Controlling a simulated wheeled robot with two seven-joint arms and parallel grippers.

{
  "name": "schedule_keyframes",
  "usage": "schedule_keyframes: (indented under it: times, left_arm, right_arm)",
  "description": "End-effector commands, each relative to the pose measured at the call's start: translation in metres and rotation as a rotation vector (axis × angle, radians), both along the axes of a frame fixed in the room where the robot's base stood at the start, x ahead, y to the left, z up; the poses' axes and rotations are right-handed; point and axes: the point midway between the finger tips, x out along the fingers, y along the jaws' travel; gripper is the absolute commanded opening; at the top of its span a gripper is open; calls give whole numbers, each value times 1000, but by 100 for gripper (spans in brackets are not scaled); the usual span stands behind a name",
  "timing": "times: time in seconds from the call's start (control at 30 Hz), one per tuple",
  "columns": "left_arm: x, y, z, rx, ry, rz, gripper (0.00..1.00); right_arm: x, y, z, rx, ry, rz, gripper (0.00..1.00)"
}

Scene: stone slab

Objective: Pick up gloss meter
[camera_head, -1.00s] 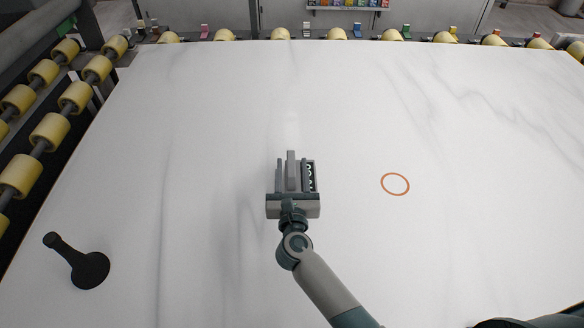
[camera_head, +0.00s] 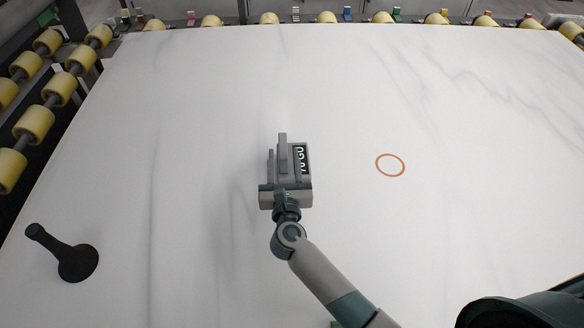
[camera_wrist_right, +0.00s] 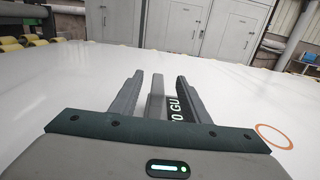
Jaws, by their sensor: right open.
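The gloss meter (camera_head: 302,159) is a small grey device with a dark display reading "70 GU" and a raised grey bar on top. It stands on the white slab near the middle of the head view. My right gripper (camera_head: 278,165) is open at the meter, its fingers pointing to the far side. In the right wrist view, the meter's grey bar (camera_wrist_right: 156,96) shows between the two spread fingers (camera_wrist_right: 157,98). The right finger partly covers the display. I cannot tell whether the fingers touch the meter. My left gripper is not in view.
The pale veined slab (camera_head: 200,110) is mostly bare. An orange ring (camera_head: 390,165) is marked to the right of the meter. A black handled object with a round base (camera_head: 78,263) lies at lower left. Yellow rollers (camera_head: 60,88) line the left and far edges.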

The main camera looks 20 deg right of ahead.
Motion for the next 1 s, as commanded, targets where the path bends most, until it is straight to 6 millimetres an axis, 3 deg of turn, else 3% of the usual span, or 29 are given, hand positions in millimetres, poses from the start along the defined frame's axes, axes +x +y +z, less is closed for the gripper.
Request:
schedule_keyframes:
  times: [0.1,0.37,0.5,1.0]
  left_arm:
    - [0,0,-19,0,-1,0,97]
    - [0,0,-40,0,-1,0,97]
    - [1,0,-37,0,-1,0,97]
    - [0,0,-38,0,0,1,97]
  right_arm:
    - [0,0,-20,0,0,1,42]
    - [0,0,-44,-1,-1,0,42]
    - [11,-2,-39,-2,-3,0,42]
    - [19,-4,-39,0,-2,0,42]
